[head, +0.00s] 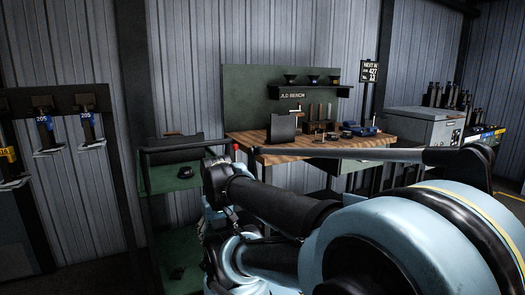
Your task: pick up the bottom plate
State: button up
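I cannot tell for sure which thing is the bottom plate. A dark flat plate-like piece (283,128) stands upright at the left front of the wooden bench (350,150). Another dark panel (174,149) shows at the green cart (185,180) left of the bench. My light-blue and black arm fills the lower right and middle of the head view, folded in front of the bench and cart. It hides part of both. I cannot make out my gripper's fingers anywhere in this view.
Small blocks and a blue item (362,131) lie on the bench. A green backboard (248,95) with a shelf stands behind it. A light cabinet (425,128) with dark bottles is at right. Tools on a rack (62,103) hang at left. Floor shows little.

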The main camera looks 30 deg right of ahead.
aim_at(330, 136)
jog(key=z, duration=2.1)
jog(key=i, duration=1.3)
jog(key=z, duration=0.1)
